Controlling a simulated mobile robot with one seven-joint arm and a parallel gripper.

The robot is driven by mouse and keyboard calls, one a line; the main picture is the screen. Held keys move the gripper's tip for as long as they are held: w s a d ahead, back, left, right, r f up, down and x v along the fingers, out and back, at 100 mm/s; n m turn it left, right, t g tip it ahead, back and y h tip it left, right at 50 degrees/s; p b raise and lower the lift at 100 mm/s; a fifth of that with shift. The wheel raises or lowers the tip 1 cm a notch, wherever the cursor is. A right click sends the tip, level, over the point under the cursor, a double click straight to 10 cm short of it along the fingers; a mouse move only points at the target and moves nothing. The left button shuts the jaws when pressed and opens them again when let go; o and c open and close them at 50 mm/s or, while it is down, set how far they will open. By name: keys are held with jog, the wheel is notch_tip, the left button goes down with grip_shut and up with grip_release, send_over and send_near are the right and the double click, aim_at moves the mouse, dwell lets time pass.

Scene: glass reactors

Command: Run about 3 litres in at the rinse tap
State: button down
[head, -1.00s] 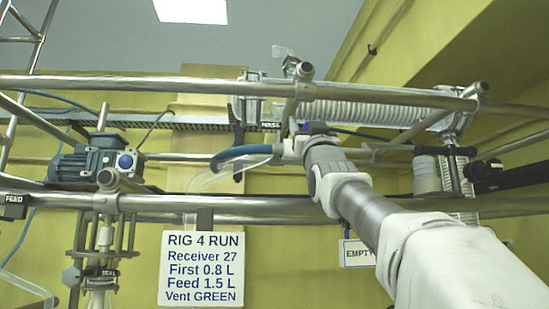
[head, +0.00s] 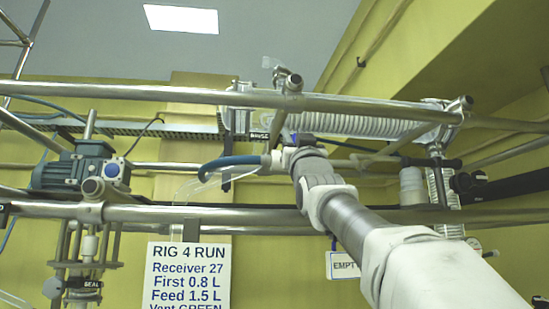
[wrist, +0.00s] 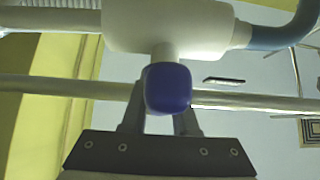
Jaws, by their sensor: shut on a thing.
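The rinse tap shows in the wrist view as a white valve body (wrist: 170,27) with a purple-blue knob (wrist: 167,89) on a short stem. My gripper (wrist: 160,118) is shut on the knob, one finger on each side. In the head view my gripper (head: 302,150) is at the tap, below the upper steel rail, and largely covers it. A small dark label (head: 259,137), seemingly reading RINSE, hangs just left. A blue hose (head: 228,162) runs left from the tap, with clear tubing near it. I cannot tell whether liquid is flowing. No vessel level is visible.
Steel rails (head: 150,93) cross in front of and below the tap. A ribbed white condenser (head: 360,126) lies behind the upper rail. A stirrer motor (head: 80,170) is at left. A RIG 4 RUN sign (head: 188,270) and an EMPTY tag (head: 343,265) hang below.

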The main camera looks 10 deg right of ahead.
jog(key=shift+a+n+y, duration=0.1)
jog(key=shift+n+y, duration=0.4)
jog(key=shift+n, duration=0.1)
jog(key=shift+a+f+n+g+y+p, duration=0.1)
jog(key=shift+a+n+g+y+p, duration=0.3)
jog(key=shift+n+g+y+p, duration=1.15)
jog(key=shift+a+f+n+g+y+p, duration=0.15)
jog(key=shift+a+n+y+p, duration=0.5)
jog(key=shift+n+y, duration=1.8)
jog(key=shift+a+f+n+g+y+p, duration=0.15)
jog(key=shift+n+g+y+p, duration=0.95)
jog(key=shift+n, duration=1.5)
jog(key=shift+y+p, duration=0.3)
jog(key=shift+y, duration=0.2)
jog(key=c, duration=0.7)
grip_release()
